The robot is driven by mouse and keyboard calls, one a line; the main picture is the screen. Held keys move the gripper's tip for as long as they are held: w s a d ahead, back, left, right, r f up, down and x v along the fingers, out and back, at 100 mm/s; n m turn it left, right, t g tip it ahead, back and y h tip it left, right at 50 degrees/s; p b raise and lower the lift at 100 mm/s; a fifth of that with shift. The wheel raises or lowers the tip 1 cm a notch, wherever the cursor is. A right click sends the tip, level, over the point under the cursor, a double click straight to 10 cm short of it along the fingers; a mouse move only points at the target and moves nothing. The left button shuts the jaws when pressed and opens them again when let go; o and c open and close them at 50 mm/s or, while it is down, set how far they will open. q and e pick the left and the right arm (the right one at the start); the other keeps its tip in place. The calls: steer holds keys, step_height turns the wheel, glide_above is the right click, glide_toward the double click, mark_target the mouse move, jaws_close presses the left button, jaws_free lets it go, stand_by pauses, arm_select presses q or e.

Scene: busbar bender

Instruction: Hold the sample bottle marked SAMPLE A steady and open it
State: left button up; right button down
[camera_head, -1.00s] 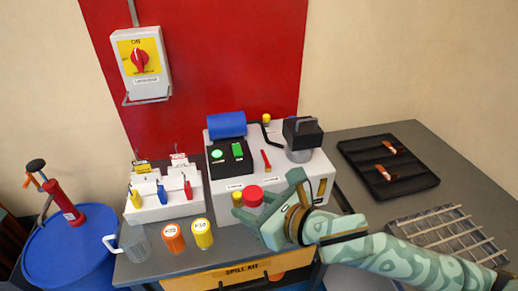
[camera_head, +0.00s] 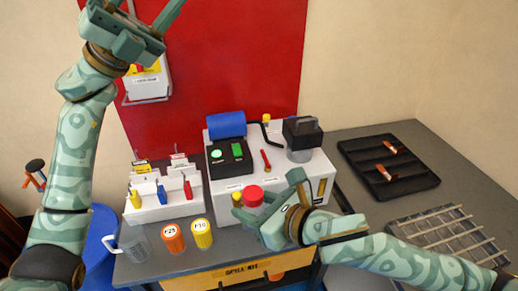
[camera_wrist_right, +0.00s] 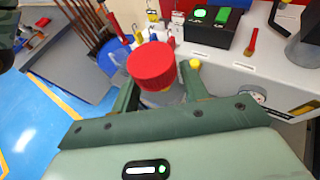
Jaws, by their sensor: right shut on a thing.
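A bottle with a red ribbed cap (camera_head: 254,195) stands in front of the white machine; the cap also shows in the right wrist view (camera_wrist_right: 152,66). The cap is on the bottle. Its body is mostly hidden by my right gripper and I cannot read its label. My right gripper (camera_head: 252,212) is shut on the bottle, its fingers on either side below the cap (camera_wrist_right: 162,97). My left gripper (camera_head: 140,12) is raised high at the upper left in front of the wall switch, its fingers apart and empty, well away from the bottle.
An orange container (camera_head: 173,238), a yellow container (camera_head: 202,233) and a clear jug (camera_head: 133,243) stand at the front left. The white machine (camera_head: 290,183) is close behind the bottle. A black tray (camera_head: 430,183) and a metal rack (camera_head: 430,232) are at right.

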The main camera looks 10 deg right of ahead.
arm_select(q)
steer(key=s+d+f+m+g+y, duration=0.4)
steer(key=s+d+m+y, duration=0.3)
steer(key=d, duration=0.3)
steer(key=s+d+f+m+g+y, duration=0.3)
steer(key=s+d+m+y, duration=0.3)
steer(key=d+m, duration=0.3)
steer(key=m+t+y, duration=0.7)
steer(key=m+y, duration=0.2)
steer(key=y, duration=0.5)
glide_above(260, 191)
step_height(260, 191, down, 16)
steer(key=shift+a+r, duration=0.1)
step_height(260, 191, down, 8)
steer(key=shift+r, duration=0.1)
steer(key=c, duration=1)
